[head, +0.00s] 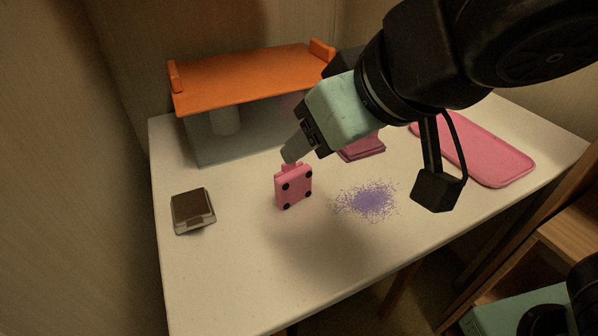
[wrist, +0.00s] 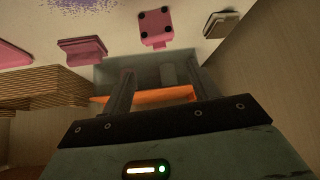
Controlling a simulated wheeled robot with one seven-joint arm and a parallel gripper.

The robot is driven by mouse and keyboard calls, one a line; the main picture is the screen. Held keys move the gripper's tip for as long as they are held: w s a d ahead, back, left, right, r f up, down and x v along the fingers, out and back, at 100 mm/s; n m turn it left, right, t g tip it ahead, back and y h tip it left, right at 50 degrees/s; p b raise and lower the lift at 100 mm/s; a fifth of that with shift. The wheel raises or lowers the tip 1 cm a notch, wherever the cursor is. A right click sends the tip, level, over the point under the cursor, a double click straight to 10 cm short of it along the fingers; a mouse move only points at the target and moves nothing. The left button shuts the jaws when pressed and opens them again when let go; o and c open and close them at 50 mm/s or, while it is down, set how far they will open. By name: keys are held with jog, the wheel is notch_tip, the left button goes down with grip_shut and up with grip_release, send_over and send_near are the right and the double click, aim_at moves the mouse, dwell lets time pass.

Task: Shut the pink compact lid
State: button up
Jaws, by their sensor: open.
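My gripper (head: 292,152) reaches in from the upper right, and its fingers point down and left. In the wrist view its two fingers (wrist: 163,88) are apart with nothing held between them. A small pink block with black round dots (head: 294,187) stands on the table just below the fingertips; it also shows in the wrist view (wrist: 155,28), beyond them. Contact cannot be told. Another pink piece (head: 363,149) lies behind my gripper, partly hidden; in the wrist view (wrist: 83,50) it seems to have a flat part and a raised part. Which is the compact is unclear.
An orange-topped shelf (head: 250,78) stands at the back left. A brown-topped box (head: 193,210) lies at the left. Purple specks (head: 368,200) spread right of the dotted block. A pink tray (head: 485,155) lies at the right. The table's front (head: 270,270) is clear.

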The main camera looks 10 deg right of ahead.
jog(key=shift+s+d+r+p, duration=0.2)
jog(key=shift+r+p, duration=0.25)
jog(key=shift+p, duration=0.15)
jog(key=shift+s+d+r+p, duration=0.1)
jog(key=shift+s+r+p, duration=0.2)
jog(key=shift+p, duration=0.45)
notch_tip(320, 180, up, 6)
jog(key=p, duration=0.6)
jog(key=s+d+f+n+g+h, duration=0.25)
jog(key=s+d+f+g, duration=0.35)
jog(key=f, duration=0.4)
notch_tip(320, 180, up, 17)
jog(key=p, duration=1.7)
jog(key=shift+s+a+g, duration=0.15)
jog(key=shift+a+g, duration=0.1)
jog(key=shift+g, duration=0.15)
